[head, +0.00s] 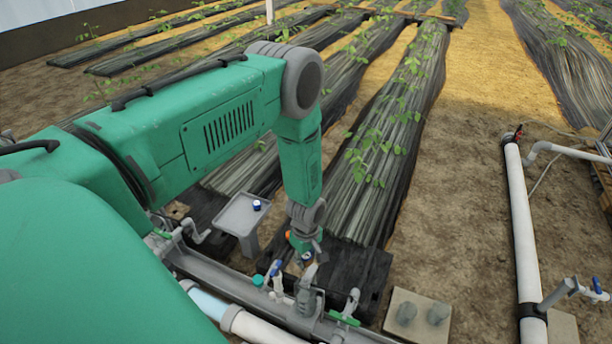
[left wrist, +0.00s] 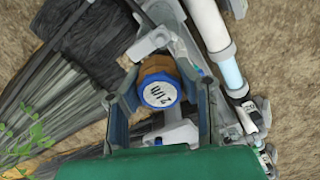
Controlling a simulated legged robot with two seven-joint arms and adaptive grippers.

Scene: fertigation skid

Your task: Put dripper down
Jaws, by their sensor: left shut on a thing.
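My left gripper (head: 304,254) reaches down over the pipe rail at the bottom centre of the head view. In the left wrist view its two fingers (left wrist: 158,70) are shut on a dripper (left wrist: 159,92), a brown-orange round body with a blue-rimmed white face bearing printed marks. In the head view the dripper is mostly hidden by the gripper. A grey tray (head: 236,216) on a post stands left of the gripper, with a small blue-topped piece (head: 257,205) on it. My right gripper is not in view.
A pale block with two grey fittings (head: 418,314) lies on the soil. Plant rows on black film stretch behind.

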